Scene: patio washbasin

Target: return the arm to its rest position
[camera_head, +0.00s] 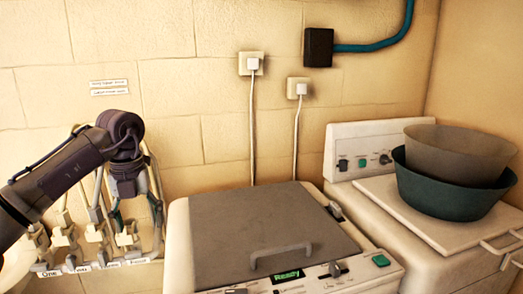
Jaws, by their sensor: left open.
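My left arm (68,170) comes in from the left edge, dark purple-grey, and bends downward at its wrist. My left gripper (135,208) points down at the left, in front of the wall and beside a row of pale plugs. It is open, and I see nothing held in it. Its fingertips overlap the plugs in the picture, so I cannot tell whether they touch. My right gripper is out of view.
Pale plugs (65,236) with cords stand on a labelled strip (105,266). A grey-lidded machine (265,232) reading "Ready" is at centre. At right, a grey basin (460,150) sits in a green basin (440,197) on another machine. Two wall sockets (246,64) hold plugs.

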